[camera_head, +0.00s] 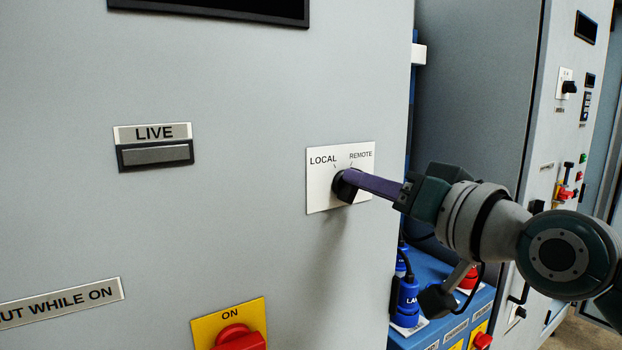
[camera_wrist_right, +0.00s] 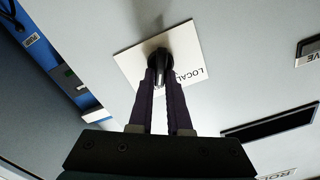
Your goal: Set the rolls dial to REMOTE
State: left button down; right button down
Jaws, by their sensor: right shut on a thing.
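The rolls dial (camera_head: 343,188) is a black knob on a white plate (camera_head: 320,200) marked LOCAL at upper left and REMOTE at upper right. My right gripper (camera_head: 352,182) reaches in from the right, its purple fingers shut on the knob. In the right wrist view the two fingers (camera_wrist_right: 160,82) close around the black knob (camera_wrist_right: 160,60), with LOCAL readable beside it on the plate. The fingers hide much of the knob, so I cannot tell which mark it points to. My left gripper is not in view.
A LIVE indicator (camera_head: 155,153) is left of the dial. A red ON switch (camera_head: 240,337) on a yellow plate sits below. Right of the panel edge are blue connectors (camera_head: 408,295) and another cabinet (camera_head: 480,90) with controls. The panel around the dial is flat and clear.

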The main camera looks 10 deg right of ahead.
dwell(0.5)
jog(key=c, duration=0.9)
grip_release()
jog(key=shift+o, duration=0.2)
jog(key=b+v, duration=0.1)
jog(key=v, duration=0.9)
